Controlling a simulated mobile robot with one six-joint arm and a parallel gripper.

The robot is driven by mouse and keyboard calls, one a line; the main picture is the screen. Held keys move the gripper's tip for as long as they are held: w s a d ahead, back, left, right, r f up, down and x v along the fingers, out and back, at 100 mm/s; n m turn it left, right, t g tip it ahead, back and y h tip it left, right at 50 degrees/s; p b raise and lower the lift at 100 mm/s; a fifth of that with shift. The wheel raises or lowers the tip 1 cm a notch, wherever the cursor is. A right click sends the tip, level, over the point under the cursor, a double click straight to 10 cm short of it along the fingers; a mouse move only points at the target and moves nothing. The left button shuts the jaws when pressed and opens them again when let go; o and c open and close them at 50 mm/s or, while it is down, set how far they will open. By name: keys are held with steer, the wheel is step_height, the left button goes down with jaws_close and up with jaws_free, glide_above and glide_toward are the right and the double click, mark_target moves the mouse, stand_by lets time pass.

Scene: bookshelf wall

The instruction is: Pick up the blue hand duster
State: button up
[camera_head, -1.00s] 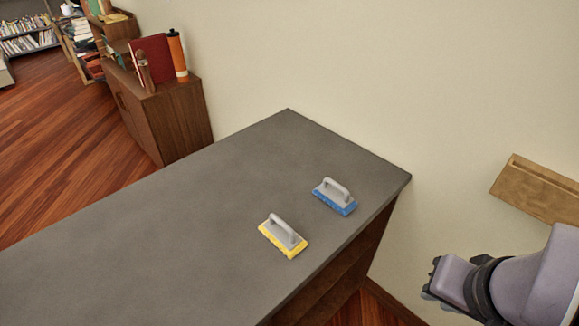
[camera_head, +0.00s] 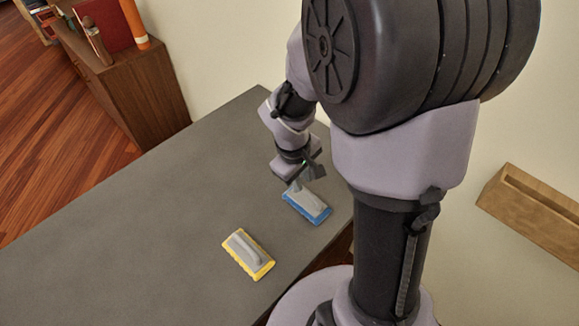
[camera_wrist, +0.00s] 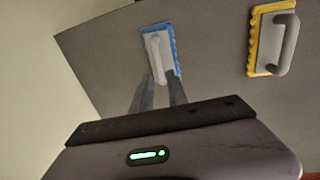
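The blue hand duster (camera_head: 308,208) lies on the grey tabletop, with a grey handle on its back and a blue rim. It also shows in the wrist view (camera_wrist: 167,48), just beyond my fingertips. My gripper (camera_head: 302,180) is over the far end of its handle. In the wrist view, the two fingers of my gripper (camera_wrist: 160,80) are apart, pointing at the handle's near end. The fingers hide part of the duster's near end. I cannot tell whether they touch the handle.
A yellow hand duster (camera_head: 247,254) lies to the lower left of the blue one; it also shows at right in the wrist view (camera_wrist: 270,38). The grey tabletop (camera_head: 130,230) is clear to the left. A wall stands behind, with a wooden ledge (camera_head: 530,210) at right.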

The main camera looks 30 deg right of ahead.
mark_target(304, 188)
steer(key=f+b, duration=0.1)
steer(key=f, duration=0.1)
steer(key=d+f+b, duration=0.1)
steer(key=f, duration=0.2)
steer(key=w+f+b, duration=0.1)
steer(key=f, duration=0.1)
steer(key=shift+d+f, duration=0.25)
steer(key=shift+f, duration=0.15)
steer(key=shift+r, duration=0.15)
jaws_close()
